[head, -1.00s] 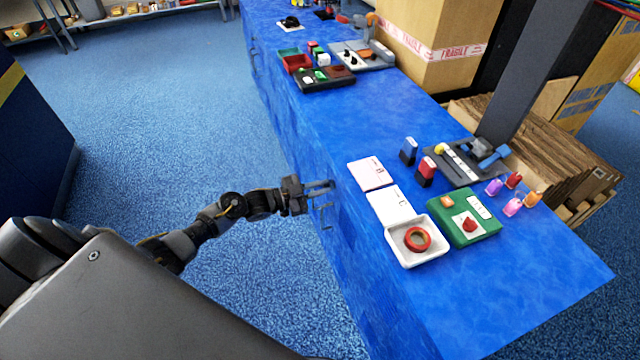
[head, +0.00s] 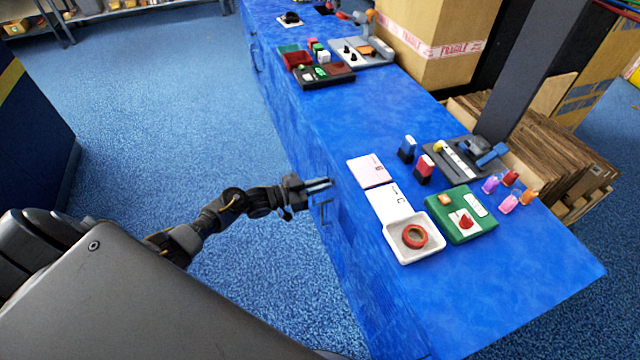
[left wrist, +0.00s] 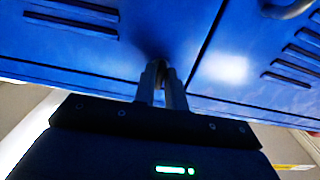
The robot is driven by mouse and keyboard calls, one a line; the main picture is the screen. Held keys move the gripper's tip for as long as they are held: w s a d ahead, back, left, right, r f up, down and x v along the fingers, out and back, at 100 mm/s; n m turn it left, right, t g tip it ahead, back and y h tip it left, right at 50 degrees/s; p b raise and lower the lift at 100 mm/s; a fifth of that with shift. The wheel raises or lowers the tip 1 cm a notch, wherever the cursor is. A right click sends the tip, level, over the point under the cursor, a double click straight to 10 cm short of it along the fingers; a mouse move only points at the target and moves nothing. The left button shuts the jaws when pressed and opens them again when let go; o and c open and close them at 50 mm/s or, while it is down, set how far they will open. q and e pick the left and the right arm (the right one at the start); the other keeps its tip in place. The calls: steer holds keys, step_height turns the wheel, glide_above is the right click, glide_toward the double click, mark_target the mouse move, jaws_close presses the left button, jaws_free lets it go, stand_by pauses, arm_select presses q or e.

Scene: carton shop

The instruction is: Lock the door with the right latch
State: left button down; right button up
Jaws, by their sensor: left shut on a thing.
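The blue counter (head: 365,290) has doors in its left side. In the left wrist view two blue door panels with vent slots show, one at left (left wrist: 60,50) and one at right (left wrist: 245,50), with a seam between them. My left gripper (head: 322,185) is at the counter's side, just below the top edge. In the left wrist view its fingers (left wrist: 161,84) are shut on a small dark piece at the door face, near the seam. The fingers mostly hide this piece; it may be the latch, whose position I cannot tell. My right gripper is not in view.
A metal handle (head: 326,213) stands out from the counter's side just below my left gripper; a grey handle (left wrist: 289,8) shows in the left wrist view. A white tray (head: 397,252) with red tape sits on the counter. Carpet (head: 190,110) left of the counter is clear.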

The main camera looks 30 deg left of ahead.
arm_select(q)
steer(key=c, duration=1.5)
jaws_free()
steer(key=shift+c, duration=0.2)
steer(key=v, duration=1.1)
steer(key=shift+w, duration=0.1)
